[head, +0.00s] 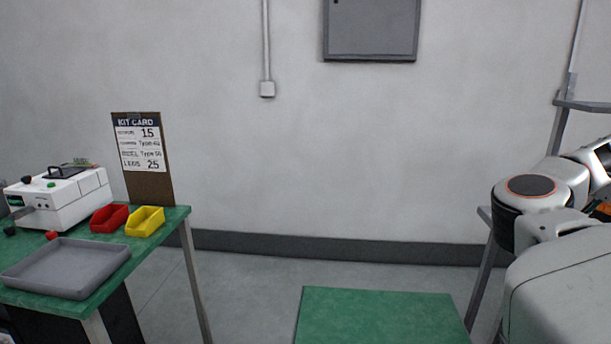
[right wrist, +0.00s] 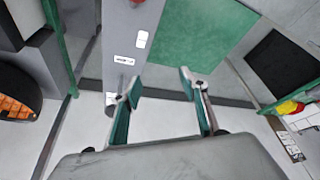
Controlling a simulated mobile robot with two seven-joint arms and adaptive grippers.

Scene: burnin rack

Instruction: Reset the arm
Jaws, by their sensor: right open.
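My right arm (head: 540,200) comes in at the right edge of the head view, bent, with its gripper outside that view. In the right wrist view my right gripper (right wrist: 160,88) is open, its two fingers apart with nothing between them. A green tabletop (right wrist: 205,35) lies beyond the fingertips in that view. My left arm and left gripper do not show in either view.
A green table (head: 375,315) stands low in front, its visible top bare. At left, another table (head: 150,250) bears a grey tray (head: 70,267), red bin (head: 109,218), yellow bin (head: 145,221), white device (head: 65,198) and kit card (head: 142,150). Shelf posts (head: 560,130) stand at right.

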